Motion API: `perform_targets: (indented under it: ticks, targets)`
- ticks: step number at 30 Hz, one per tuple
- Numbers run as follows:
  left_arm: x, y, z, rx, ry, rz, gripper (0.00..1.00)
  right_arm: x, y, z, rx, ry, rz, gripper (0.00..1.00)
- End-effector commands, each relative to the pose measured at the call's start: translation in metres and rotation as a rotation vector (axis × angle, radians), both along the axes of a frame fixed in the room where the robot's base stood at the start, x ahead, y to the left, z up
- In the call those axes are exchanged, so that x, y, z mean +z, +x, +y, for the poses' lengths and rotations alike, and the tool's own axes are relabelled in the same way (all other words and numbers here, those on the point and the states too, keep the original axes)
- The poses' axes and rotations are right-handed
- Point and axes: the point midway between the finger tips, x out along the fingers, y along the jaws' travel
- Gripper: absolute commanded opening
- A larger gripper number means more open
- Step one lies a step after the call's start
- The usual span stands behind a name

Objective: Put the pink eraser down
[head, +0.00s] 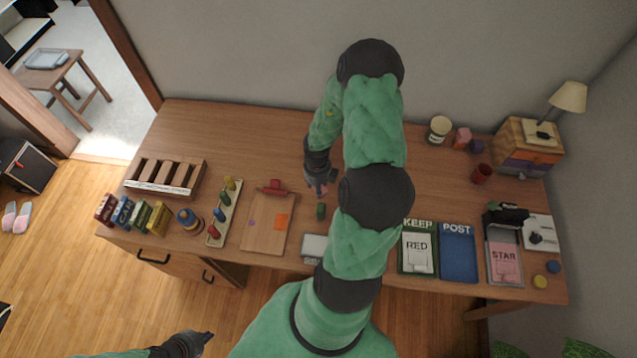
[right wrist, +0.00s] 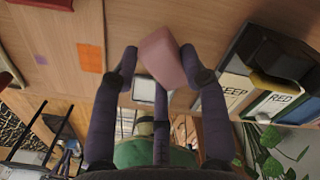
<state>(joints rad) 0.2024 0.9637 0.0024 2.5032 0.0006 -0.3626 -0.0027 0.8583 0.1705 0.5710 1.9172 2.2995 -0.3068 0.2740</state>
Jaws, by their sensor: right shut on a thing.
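The pink eraser (right wrist: 163,57) is a dull pink block between the fingertips of my right gripper (right wrist: 160,66) in the right wrist view, with the desk top behind it. My right gripper (head: 319,187) is shut on it. In the head view that gripper hangs over the middle of the desk (head: 270,130), left of my arm, and the eraser is too small and covered to make out clearly. My left gripper (head: 192,343) is at the bottom, in front of the desk and away from it; its finger opening is unclear.
A small green object (head: 320,211) stands just in front of my right gripper. A clipboard (head: 259,222) lies left of it. KEEP (head: 418,270) and POST (head: 457,265) trays and a STAR card (head: 504,256) sit to the right. Bare desk lies behind the clipboard.

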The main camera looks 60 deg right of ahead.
Motion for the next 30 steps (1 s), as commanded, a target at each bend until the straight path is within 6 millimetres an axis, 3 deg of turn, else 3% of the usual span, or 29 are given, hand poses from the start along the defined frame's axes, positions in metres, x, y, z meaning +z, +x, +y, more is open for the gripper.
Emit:
perform_targets:
  ticks: [3,6,12,20,26,30]
  targets:
    - [-0.001,0.000,0.000,0.000,0.000,0.000,0.00,-0.012,0.013,-0.021,-0.001,0.000,0.001,0.14]
    - [-0.008,0.000,0.000,0.000,0.000,0.000,0.00,-0.033,0.019,-0.031,-0.001,0.002,0.002,0.14]
    - [-0.013,0.000,0.000,0.000,0.000,0.000,0.00,-0.057,0.031,-0.050,0.001,0.000,0.001,0.14]
    - [-0.015,0.000,0.000,0.000,0.000,0.000,0.00,-0.069,0.036,-0.059,0.001,0.000,0.001,0.14]
    - [-0.027,0.000,0.000,0.000,0.000,0.000,0.00,-0.097,0.036,-0.059,0.001,0.002,0.002,0.14]
    - [-0.027,0.000,0.000,0.000,0.000,0.000,0.00,-0.100,0.036,-0.060,0.001,-0.001,0.000,0.14]
